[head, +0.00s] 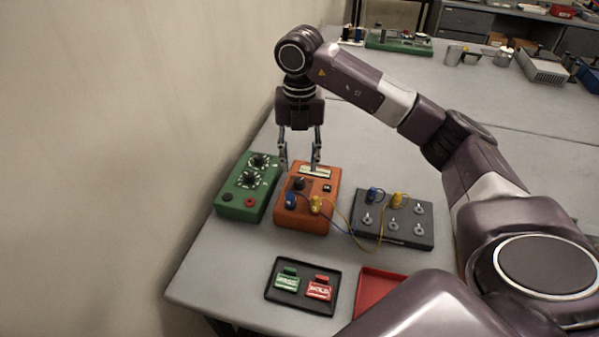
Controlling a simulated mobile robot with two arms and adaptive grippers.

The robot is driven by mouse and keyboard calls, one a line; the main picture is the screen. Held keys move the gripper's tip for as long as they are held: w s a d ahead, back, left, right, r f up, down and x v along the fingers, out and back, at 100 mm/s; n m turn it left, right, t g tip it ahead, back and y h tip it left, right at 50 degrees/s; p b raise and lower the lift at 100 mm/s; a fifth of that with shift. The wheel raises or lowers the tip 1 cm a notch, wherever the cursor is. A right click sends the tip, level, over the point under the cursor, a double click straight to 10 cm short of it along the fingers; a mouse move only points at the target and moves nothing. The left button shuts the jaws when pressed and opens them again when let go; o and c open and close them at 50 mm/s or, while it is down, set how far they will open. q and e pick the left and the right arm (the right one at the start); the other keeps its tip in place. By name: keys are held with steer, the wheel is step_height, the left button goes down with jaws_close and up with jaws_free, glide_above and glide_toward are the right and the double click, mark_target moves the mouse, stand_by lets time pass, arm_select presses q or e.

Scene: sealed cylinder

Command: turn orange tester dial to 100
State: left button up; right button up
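The orange tester (322,212) sits on the grey table, with a display at its far end and a dark dial (298,183) left of its middle. I cannot read the dial's setting. A blue plug (290,201) and a yellow plug (316,204) sit at its near end. My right gripper (300,166) points down over the tester's far end. Its two fingers are spread apart with nothing visible between them. The fingertips appear just behind and above the dial; contact cannot be told. My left gripper is not in view.
A green box (240,207) with two dials stands close on the left. A dark terminal box (402,236) stands right, joined by blue and yellow wires. In front are a black tray (273,292) with green and red tags and a red tray (370,287). A wall borders the left.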

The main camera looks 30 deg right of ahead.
mark_target(300, 180)
step_height(300, 180, up, 7)
steer(key=shift+f, duration=0.2)
stand_by(0.6)
